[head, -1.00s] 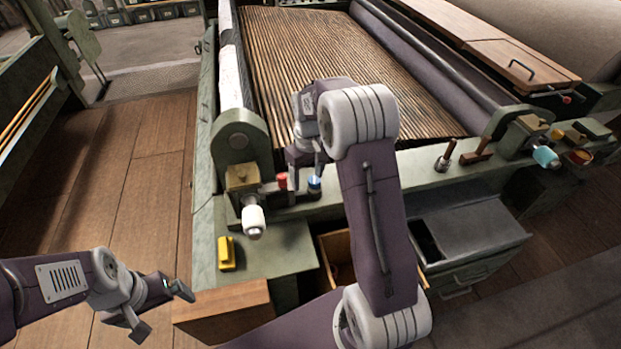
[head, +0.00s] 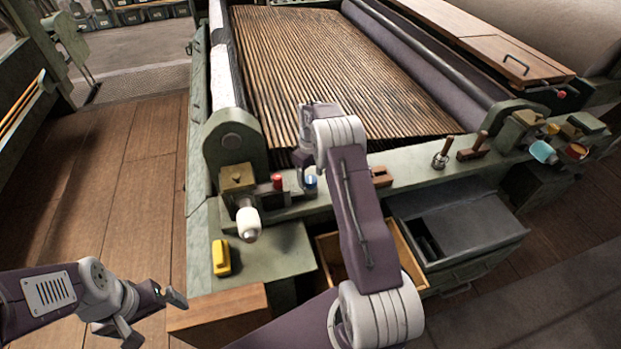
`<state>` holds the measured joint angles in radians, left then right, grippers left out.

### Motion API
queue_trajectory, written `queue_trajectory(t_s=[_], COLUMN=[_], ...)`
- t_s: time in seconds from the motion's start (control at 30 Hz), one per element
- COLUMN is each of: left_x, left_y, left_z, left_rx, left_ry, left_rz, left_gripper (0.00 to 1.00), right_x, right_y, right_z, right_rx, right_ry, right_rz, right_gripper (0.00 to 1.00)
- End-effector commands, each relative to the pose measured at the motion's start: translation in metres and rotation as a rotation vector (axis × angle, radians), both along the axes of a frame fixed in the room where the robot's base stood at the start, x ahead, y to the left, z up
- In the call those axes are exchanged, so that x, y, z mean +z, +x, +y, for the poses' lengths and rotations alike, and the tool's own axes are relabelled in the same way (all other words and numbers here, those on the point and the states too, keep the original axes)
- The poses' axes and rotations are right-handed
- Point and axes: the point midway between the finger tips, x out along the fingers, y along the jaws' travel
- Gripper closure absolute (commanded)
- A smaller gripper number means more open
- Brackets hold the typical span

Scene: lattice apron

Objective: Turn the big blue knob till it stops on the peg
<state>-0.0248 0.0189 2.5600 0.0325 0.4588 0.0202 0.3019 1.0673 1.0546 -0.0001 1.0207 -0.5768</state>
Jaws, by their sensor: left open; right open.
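A small dark-blue knob (head: 311,184) with a pale top stands on the front rail, beside a red knob (head: 277,182). A larger light-blue knob (head: 543,152) is on the machine's right end. I cannot make out a peg for certain. My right gripper (head: 304,171) is open just above and behind the dark-blue knob, far from the light-blue one; its fingers are partly hidden by my arm, and contact is unclear. My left gripper (head: 156,318) is open and empty over the floor at the lower left.
A white knob (head: 248,223) juts from the left end, above a yellow block (head: 221,257) on a green ledge. An open wooden drawer (head: 327,252) and a grey box (head: 463,222) are below the rail. Wooden-handled tools (head: 472,147) stand on the rail. Slats (head: 330,70) lie behind.

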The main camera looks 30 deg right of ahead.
Motion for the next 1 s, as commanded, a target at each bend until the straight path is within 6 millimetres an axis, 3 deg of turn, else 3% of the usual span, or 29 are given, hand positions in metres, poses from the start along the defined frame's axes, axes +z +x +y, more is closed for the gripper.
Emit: queue_trajectory(t_s=[0.13, 0.37, 0.5, 0.6, 1.0], left_x=[-0.0002, -0.0002, -0.0002, -0.0002, 0.0061], left_y=[0.0000, 0.0000, 0.0000, 0.0000, 0.0000], left_z=[0.0000, 0.0000, 0.0000, 0.0000, 0.0000], left_rx=[0.000, 0.000, 0.000, 0.000, 0.000], left_ry=[0.000, 0.000, 0.000, 0.000, 0.000], left_rz=[0.000, 0.000, 0.000, 0.000, 0.000], left_gripper=[0.00, 0.00, 0.00, 0.00, 0.00], right_x=[-0.0107, -0.0115, -0.0113, -0.0112, -0.0097], right_y=[0.0001, 0.0002, 0.0002, 0.0002, 0.0002], right_z=[0.0000, 0.0001, 0.0001, 0.0001, 0.0002], right_rx=[0.000, 0.000, 0.000, 0.000, -0.098], right_ry=[0.000, -0.001, -0.001, 0.000, 0.000], right_rz=[-0.001, -0.001, -0.001, -0.001, 0.000], right_gripper=[0.35, 0.35, 0.74, 0.98, 0.98])
